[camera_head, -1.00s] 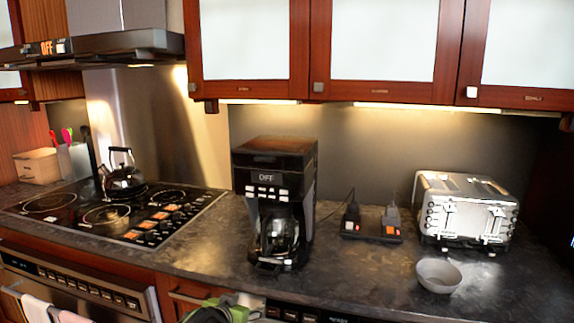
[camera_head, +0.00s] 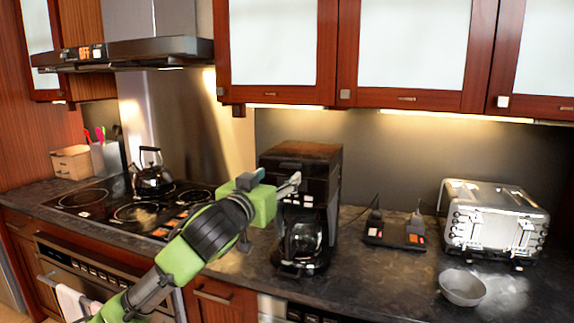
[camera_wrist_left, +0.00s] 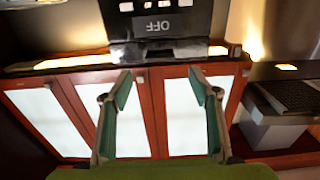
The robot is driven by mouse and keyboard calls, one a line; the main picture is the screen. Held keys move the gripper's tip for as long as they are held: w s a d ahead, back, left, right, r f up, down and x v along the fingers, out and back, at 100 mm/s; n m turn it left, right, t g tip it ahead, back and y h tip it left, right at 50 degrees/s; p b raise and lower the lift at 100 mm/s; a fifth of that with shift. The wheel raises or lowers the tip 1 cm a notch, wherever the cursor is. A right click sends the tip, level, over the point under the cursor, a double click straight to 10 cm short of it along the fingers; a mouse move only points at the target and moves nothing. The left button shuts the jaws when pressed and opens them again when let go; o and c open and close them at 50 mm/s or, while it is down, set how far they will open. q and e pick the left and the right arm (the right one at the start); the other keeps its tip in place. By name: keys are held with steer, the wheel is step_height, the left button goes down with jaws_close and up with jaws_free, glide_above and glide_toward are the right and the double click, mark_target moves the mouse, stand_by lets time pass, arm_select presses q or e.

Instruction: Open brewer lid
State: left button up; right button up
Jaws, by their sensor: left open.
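The black coffee brewer (camera_head: 302,153) stands upright on the counter, its brown-topped lid lying flat and closed. Its glass carafe (camera_head: 302,240) sits in the base. My left gripper (camera_head: 293,183), on the green and black arm, is raised in front of the brewer's upper front and hides its display. In the left wrist view, which is upside down, my left gripper (camera_wrist_left: 158,82) is open with nothing between its fingers. The brewer's front (camera_wrist_left: 155,22) with its OFF display lies beyond the fingertips there. I cannot tell if the fingers touch it. My right gripper is not in view.
A stove (camera_head: 140,205) with a kettle (camera_head: 151,178) is at the left. A power strip (camera_head: 390,240), a toaster (camera_head: 495,225) and a grey bowl (camera_head: 462,288) are to the right of the brewer. Upper cabinets (camera_head: 405,50) hang above the counter.

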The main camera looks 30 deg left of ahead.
mark_target(289, 167)
arm_select(q)
steer(key=p+x, duration=0.1)
steer(key=x, duration=0.5)
steer(key=shift+w+p, duration=0.3)
steer(key=shift+p, duration=0.1)
steer(key=shift+w, duration=0.3)
